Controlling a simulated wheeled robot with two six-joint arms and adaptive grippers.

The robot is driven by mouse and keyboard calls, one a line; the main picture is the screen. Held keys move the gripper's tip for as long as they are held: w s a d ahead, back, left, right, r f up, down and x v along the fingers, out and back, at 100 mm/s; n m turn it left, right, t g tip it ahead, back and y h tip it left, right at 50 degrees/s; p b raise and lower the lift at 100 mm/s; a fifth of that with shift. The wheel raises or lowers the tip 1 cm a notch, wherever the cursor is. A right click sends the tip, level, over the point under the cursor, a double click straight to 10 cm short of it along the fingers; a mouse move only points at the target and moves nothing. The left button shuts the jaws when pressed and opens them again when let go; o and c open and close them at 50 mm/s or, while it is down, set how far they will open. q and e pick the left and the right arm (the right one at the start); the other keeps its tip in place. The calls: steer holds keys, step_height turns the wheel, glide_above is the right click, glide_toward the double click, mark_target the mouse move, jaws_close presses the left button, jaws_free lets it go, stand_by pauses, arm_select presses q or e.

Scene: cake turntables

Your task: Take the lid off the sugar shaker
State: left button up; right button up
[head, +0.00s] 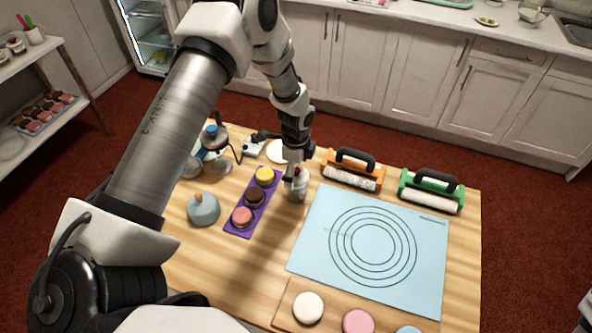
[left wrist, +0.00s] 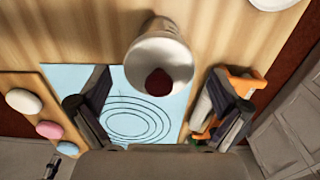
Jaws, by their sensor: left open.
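The sugar shaker (head: 298,188) appears as a small pale jar standing on the wooden table, left of the blue mat. In the left wrist view the shaker (left wrist: 160,50) is seen from above as a round pale top with a dark red spot in its middle. I cannot tell whether that spot is a knob on the lid or something inside. My left gripper (head: 292,165) is over the shaker and hides part of it. In the left wrist view my left gripper (left wrist: 160,105) is open, its fingers apart with nothing held between them.
A purple tray (head: 236,226) with three small cakes lies left of the shaker. Orange (head: 348,178) and green (head: 430,197) rollers stand behind the blue mat (head: 318,250). A wooden board (head: 285,312) with coloured discs lies in front.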

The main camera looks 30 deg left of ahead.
arm_select(q)
steer(key=shift+w+f, duration=0.1)
steer(key=shift+f, duration=0.15)
steer(key=shift+s, duration=0.2)
steer(key=c, duration=0.8)
steer(key=shift+r, duration=0.15)
